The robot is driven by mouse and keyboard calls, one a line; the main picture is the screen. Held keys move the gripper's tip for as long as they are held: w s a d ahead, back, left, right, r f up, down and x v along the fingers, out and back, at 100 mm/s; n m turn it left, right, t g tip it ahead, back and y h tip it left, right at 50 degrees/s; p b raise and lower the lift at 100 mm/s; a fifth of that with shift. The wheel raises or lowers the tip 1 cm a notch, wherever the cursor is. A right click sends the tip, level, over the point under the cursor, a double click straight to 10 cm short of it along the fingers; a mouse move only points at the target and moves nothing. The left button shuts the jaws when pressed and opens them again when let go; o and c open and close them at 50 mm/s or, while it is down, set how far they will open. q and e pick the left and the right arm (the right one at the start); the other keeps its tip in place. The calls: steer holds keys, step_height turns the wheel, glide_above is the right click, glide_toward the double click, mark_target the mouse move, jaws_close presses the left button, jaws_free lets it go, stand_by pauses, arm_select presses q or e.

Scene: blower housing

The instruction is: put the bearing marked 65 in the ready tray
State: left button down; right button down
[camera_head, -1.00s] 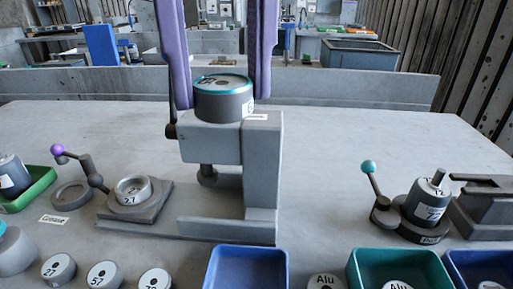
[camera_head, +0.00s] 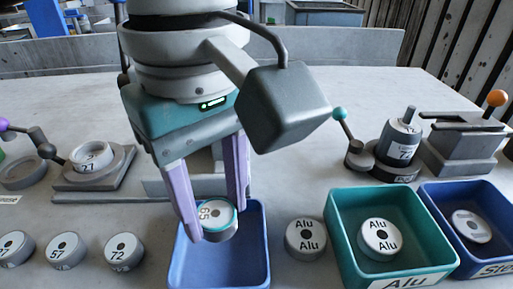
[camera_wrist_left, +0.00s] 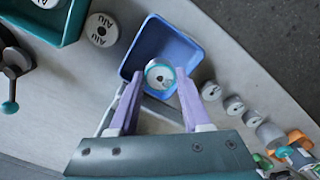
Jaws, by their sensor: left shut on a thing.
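The bearing marked 65 (camera_head: 215,222) is a short grey cylinder with a teal rim and a white top label. My left gripper (camera_head: 217,216), with purple fingers, is shut on it. The bearing also shows between the fingertips in the left wrist view (camera_wrist_left: 159,74). It is over the opening of a plain blue tray (camera_head: 237,262), which also shows in the left wrist view (camera_wrist_left: 188,46). I cannot tell whether the bearing touches the tray floor. No label shows on this tray. My right gripper is not in view.
Bearings marked 57 (camera_head: 66,248) and 72 (camera_head: 124,250) stand left of the tray. An Alu part (camera_head: 305,238) stands close to its right, beside a green Alu tray (camera_head: 342,262) and a blue Steel tray (camera_head: 432,200). Clamp fixtures (camera_head: 95,172) stand behind.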

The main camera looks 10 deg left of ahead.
mark_target(216, 213)
arm_select(q)
step_height(216, 213, down, 4)
steer(key=shift+f, duration=0.2)
steer(key=shift+f+b, duration=0.1)
steer(key=shift+b, duration=0.2)
steer(key=shift+c, duration=1.8)
jaws_free()
